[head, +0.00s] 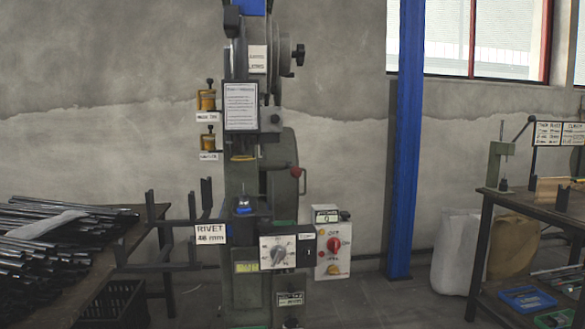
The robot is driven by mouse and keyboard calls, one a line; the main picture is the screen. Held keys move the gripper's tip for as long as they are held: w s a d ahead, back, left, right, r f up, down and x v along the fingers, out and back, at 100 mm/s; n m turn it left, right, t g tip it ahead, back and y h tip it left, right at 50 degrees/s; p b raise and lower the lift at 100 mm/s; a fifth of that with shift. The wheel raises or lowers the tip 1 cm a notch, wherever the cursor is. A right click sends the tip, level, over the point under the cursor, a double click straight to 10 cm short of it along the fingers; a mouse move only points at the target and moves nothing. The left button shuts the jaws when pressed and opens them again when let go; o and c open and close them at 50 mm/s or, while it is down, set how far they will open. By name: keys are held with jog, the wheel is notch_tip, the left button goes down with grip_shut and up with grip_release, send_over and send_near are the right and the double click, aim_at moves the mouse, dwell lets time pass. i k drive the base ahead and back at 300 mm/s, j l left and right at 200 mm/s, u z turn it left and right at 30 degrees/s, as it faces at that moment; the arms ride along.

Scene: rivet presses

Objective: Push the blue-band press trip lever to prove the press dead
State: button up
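A tall grey-green rivet press (243,180) stands upright in the middle of the head view, with a blue band (250,6) at its top, cut by the frame edge. A lever with a red knob (296,172) sticks out on its right side; I cannot tell for sure that it is the trip lever. A dial panel (278,253) is on the front. My gripper is not in view.
A table (75,285) with many dark metal bars stands at left. A dark bracket (160,235) reaches from the press towards it. A blue post (404,140) stands behind right. A workbench (535,205) stands at far right, with pale sacks (457,250) beside it. Floor shows between press and bench.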

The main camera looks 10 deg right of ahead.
aim_at(295, 171)
jog(key=u, duration=0.9)
jog(key=l+u, duration=0.45)
jog(key=i+l+u, duration=0.1)
jog(key=l+u, duration=0.6)
jog(key=u, duration=0.15)
jog(key=k+l+u, duration=0.1)
jog(key=l+u, duration=0.35)
jog(key=k+l+u, duration=0.15)
jog(key=u, duration=0.3)
jog(key=k+l+u, duration=0.2)
jog(key=k+l, duration=0.55)
jog(key=l, duration=0.25)
jog(key=k+l+u, duration=0.15)
jog(key=k+l, duration=0.65)
jog(key=l, duration=0.1)
